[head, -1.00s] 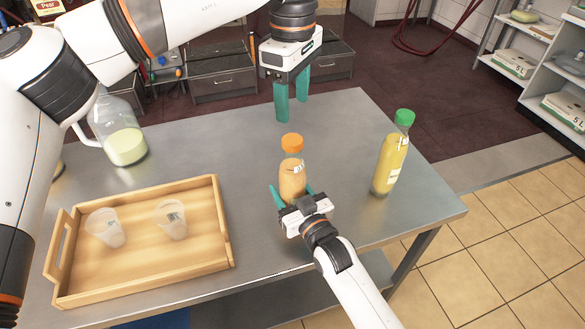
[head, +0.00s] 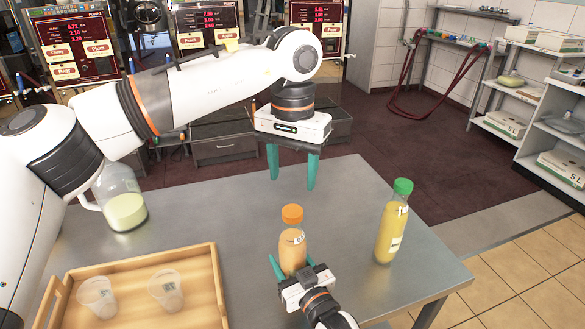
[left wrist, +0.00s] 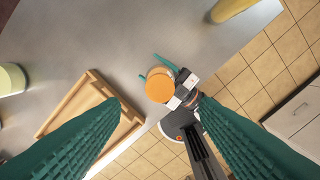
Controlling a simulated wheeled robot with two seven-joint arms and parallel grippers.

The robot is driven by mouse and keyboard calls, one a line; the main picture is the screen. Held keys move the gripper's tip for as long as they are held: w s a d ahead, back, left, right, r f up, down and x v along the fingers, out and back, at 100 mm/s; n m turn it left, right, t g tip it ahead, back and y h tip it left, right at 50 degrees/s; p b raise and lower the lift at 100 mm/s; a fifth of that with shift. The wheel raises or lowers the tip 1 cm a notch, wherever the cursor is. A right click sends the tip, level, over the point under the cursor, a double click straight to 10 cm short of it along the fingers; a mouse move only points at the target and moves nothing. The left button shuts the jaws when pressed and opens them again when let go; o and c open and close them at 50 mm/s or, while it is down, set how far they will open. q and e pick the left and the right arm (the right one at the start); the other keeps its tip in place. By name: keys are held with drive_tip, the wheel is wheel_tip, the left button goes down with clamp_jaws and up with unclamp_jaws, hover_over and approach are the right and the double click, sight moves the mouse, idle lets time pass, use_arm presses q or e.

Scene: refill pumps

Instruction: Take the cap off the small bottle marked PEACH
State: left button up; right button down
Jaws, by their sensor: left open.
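A small bottle (head: 292,252) with peach-coloured contents and an orange cap (head: 292,213) stands upright near the front of the metal table; its label is too small to read. My right gripper (head: 291,263) is around its body from the front, with one teal finger on each side. In the left wrist view the orange cap (left wrist: 160,87) shows from above, ahead of my fingers. My left gripper (head: 291,186) is open and empty, above the table and beyond the bottle, with its fingers pointing down.
A taller yellow bottle with a green cap (head: 391,224) stands to the right. A wooden tray (head: 216,284) with two clear cups is at the left front. A jug (head: 124,207) with pale liquid stands behind it. The metal table (head: 345,215) is clear between the bottles and its far edge.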

sight(292, 211)
use_arm(q)
drive_tip(key=shift+f, duration=4)
drive_tip(key=shift+c, duration=0.4)
drive_tip(key=c, duration=1)
